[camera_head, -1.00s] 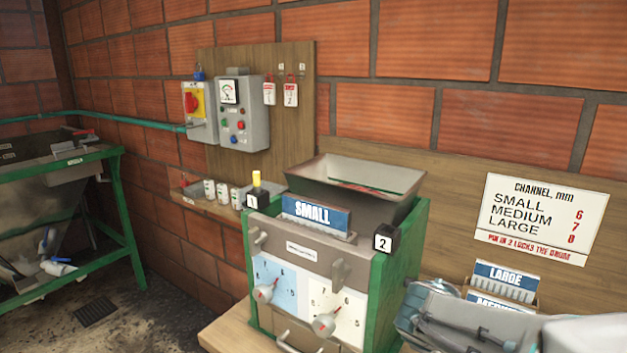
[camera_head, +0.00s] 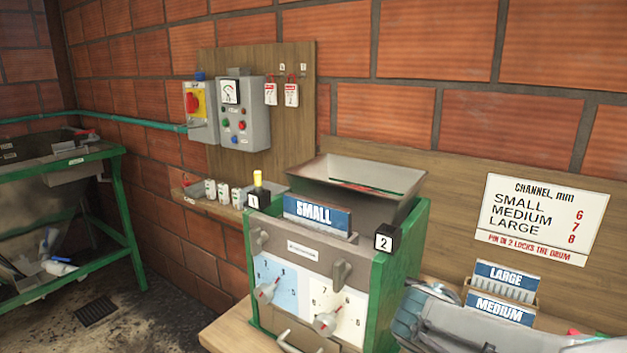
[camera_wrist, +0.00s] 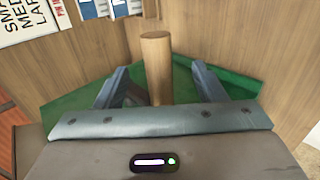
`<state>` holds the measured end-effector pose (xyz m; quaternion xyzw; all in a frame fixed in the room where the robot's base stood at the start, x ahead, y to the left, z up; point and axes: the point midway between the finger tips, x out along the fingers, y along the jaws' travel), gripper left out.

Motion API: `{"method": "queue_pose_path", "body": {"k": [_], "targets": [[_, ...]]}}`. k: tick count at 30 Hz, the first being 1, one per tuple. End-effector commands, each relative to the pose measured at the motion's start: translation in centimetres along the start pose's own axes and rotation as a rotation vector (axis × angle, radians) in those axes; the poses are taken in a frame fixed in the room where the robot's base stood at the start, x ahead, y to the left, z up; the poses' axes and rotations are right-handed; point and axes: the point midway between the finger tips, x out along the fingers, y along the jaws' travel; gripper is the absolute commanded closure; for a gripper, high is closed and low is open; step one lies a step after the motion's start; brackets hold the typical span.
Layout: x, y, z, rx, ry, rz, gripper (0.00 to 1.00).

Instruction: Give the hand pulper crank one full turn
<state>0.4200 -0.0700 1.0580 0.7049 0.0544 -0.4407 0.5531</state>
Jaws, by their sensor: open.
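The hand pulper (camera_head: 375,280), a green-sided machine with a metal hopper (camera_head: 365,185) and a SMALL plate (camera_head: 316,216), stands on the bench in the head view. In the wrist view the crank's wooden grip (camera_wrist: 156,60) stands up between the fingers of my gripper (camera_wrist: 158,82). The fingers are open, with a visible gap on each side of the grip. Green pulper metal (camera_wrist: 80,100) shows behind them. In the head view my arm (camera_head: 470,325) is at the lower right, beside the pulper, and the crank cannot be made out there.
Two dials (camera_head: 268,288) are on the pulper front. A rack with LARGE (camera_head: 505,275) and MEDIUM (camera_head: 500,308) plates stands close to my arm. A channel sign (camera_head: 540,218), a control box (camera_head: 243,115) and tags (camera_head: 291,95) are on the wall. A green-framed table (camera_head: 115,190) is at left.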

Motion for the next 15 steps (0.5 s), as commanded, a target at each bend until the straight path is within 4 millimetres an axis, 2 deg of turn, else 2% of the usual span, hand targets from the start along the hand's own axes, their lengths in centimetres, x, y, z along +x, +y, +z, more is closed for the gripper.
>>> {"method": "queue_pose_path", "body": {"k": [1,15], "targets": [[-0.8,0.2,0.0,0.000,0.002,0.001,0.36],[-5.5,0.2,-0.1,-0.001,0.003,0.000,0.36]]}}
